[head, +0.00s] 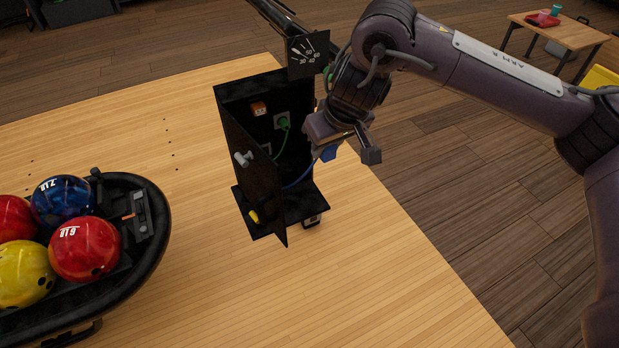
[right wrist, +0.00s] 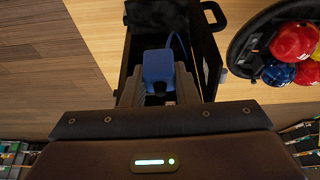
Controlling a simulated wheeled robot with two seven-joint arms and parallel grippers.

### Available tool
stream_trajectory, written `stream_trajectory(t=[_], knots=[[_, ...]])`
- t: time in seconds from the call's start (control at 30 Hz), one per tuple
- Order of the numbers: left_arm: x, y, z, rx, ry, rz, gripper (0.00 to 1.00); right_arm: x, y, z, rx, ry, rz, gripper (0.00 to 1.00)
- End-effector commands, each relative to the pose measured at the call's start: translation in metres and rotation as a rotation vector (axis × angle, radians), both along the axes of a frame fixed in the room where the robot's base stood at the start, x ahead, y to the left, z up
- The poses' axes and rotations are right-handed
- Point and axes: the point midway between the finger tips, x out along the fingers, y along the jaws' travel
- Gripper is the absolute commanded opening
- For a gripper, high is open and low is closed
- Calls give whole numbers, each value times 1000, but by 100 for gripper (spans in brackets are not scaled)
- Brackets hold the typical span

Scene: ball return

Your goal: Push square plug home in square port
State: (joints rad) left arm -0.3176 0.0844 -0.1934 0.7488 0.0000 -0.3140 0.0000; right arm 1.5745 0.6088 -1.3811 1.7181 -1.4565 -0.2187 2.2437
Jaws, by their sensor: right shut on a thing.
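My right gripper (head: 336,149) is at the right side of an open black cabinet (head: 262,86). It is shut on a blue block-shaped plug (head: 329,153), which also shows between the fingers in the right wrist view (right wrist: 158,66). A blue cable (head: 300,181) runs from the plug into the cabinet. In the head view the plug is apart from the cabinet's back wall. A pale port (head: 266,148) on that wall is partly hidden by the door; I cannot tell its shape. My left gripper is not in view.
The cabinet's black door (head: 250,172) with its grey knob (head: 243,159) stands open at the front. A green plug (head: 284,123) sits in a wall port below an orange socket (head: 259,108). A yellow piece (head: 254,216) lies low. A ball rack (head: 150,226) stands left.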

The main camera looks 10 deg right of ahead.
Motion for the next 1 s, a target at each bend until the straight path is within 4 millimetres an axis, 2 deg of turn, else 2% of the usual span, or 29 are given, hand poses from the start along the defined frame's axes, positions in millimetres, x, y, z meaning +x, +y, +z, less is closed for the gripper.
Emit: stream_trajectory(t=[0.03,0.1,0.3,0.4,0.57,1.0], knots=[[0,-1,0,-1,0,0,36,3,-20,19,-4,-13,-58,5],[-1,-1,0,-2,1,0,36,1,-40,37,-4,-11,-134,5],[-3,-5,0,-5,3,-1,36,-6,-82,71,-1,-8,-312,5],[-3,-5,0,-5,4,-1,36,-9,-93,80,-1,-6,-367,5],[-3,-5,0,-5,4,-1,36,-11,-101,85,0,-2,-407,5],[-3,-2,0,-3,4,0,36,-11,-100,85,0,-1,-406,5]])
